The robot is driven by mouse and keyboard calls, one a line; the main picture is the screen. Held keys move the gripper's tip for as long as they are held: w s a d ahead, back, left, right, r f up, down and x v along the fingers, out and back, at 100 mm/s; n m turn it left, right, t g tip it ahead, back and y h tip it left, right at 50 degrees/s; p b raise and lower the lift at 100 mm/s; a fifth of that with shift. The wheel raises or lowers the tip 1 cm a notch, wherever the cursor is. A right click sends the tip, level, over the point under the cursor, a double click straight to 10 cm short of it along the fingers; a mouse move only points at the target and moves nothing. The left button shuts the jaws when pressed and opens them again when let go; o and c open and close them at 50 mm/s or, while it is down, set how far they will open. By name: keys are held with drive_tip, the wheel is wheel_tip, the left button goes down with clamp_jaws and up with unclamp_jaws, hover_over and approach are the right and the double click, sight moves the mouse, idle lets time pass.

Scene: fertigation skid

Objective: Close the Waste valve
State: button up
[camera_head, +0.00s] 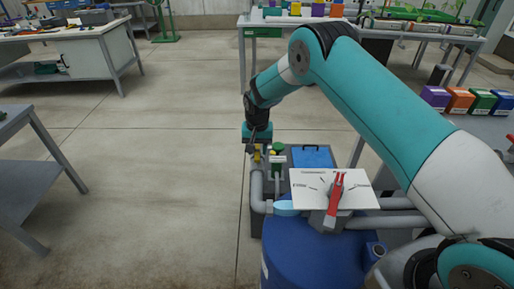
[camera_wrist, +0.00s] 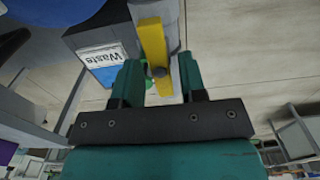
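The Waste valve's yellow lever handle (camera_wrist: 153,45) shows in the wrist view, beside a white label reading "Waste" (camera_wrist: 103,56), which appears upside down. My gripper (camera_wrist: 160,78) is open, with one green finger on each side of the lever's lower end in the picture. A gap shows on the right side; contact on the left is unclear. In the head view my gripper (camera_head: 257,140) points down at the far left part of the skid, and a bit of the yellow lever (camera_head: 257,154) shows below it. The valve body is mostly hidden.
A red-handled selector (camera_head: 335,195) on a white panel (camera_head: 302,190) and a blue drum (camera_head: 310,250) stand nearer. Grey pipes (camera_head: 257,190), a green-handled valve (camera_head: 277,151) and a blue panel (camera_head: 312,157) are close by. Open floor lies left.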

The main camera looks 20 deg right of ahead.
clamp_jaws()
drive_tip(key=shift+m, duration=0.4)
drive_tip(key=m+b, duration=0.2)
drive_tip(key=m, duration=0.1)
drive_tip(key=shift+f+m, duration=0.1)
drive_tip(key=shift+m, duration=0.3)
drive_tip(key=m+b, duration=0.1)
drive_tip(key=m, duration=0.3)
drive_tip(key=shift+b, duration=0.4)
drive_tip(key=m+b, duration=0.1)
drive_tip(key=m, duration=0.4)
drive_tip(key=shift+m, duration=2.2)
